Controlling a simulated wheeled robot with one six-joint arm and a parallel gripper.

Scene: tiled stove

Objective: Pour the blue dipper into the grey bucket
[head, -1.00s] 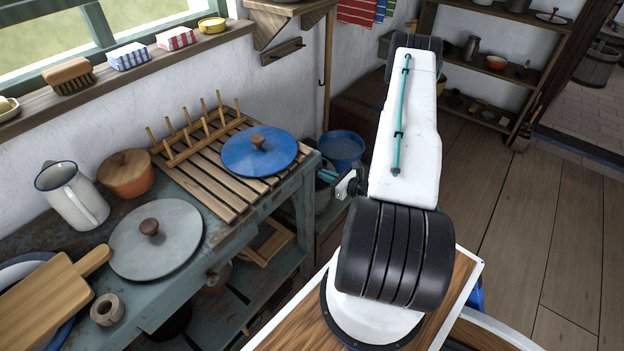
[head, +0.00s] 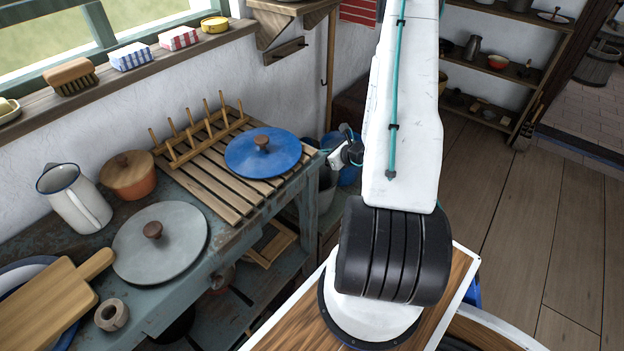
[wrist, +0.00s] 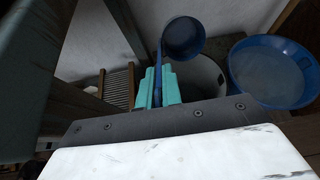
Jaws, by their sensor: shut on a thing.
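The blue dipper (wrist: 183,40) is in my gripper (wrist: 158,88), whose teal fingers are shut on its handle. Its round cup lies beyond the fingertips in the wrist view, over the far rim of the grey bucket as seen there. I cannot tell its height above the bucket or what is in the cup. The grey bucket (wrist: 208,78) is behind and below the fingers, partly hidden by them. In the head view, the grey bucket (head: 327,187) shows beyond the table's right end, and my wrist hides the dipper.
A blue tub (wrist: 272,72) of water stands right beside the grey bucket. The worn table (head: 225,240) carries a slatted rack, a blue lid (head: 250,158), a grey lid (head: 165,240) and a white jug (head: 78,200). Open floor lies to the right.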

